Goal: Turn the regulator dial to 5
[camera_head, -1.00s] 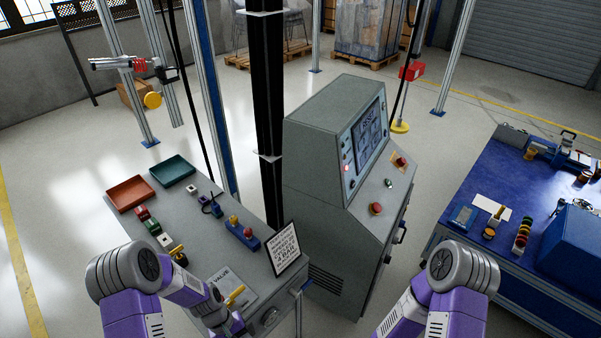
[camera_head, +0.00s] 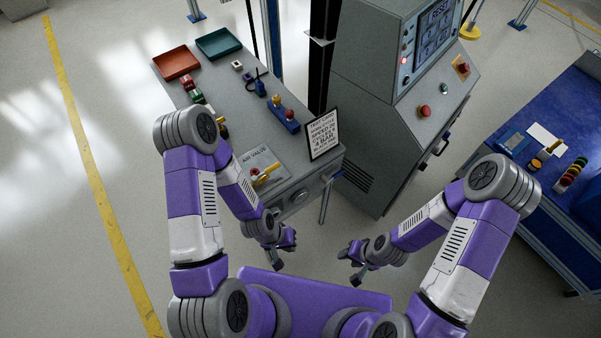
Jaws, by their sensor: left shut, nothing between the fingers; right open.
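A round grey dial (camera_head: 298,198) shows on the front face of the grey bench, below a yellow-handled valve (camera_head: 266,173) on an "AIR VALVE" plate. It looks like the regulator dial, but its numbers and setting are too small to read. My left gripper (camera_head: 277,264) is shut and empty, in front of the bench and lower in the picture than the dial, apart from it. My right gripper (camera_head: 356,280) is open and empty, further right over the floor. Both hands look small and dark here.
A printed card (camera_head: 323,133) stands on the bench's right end. Red (camera_head: 176,63) and green (camera_head: 219,43) trays and several small parts lie further back on the bench (camera_head: 222,95). A grey control console (camera_head: 375,130) stands to the right, and a blue table (camera_head: 540,190) at far right.

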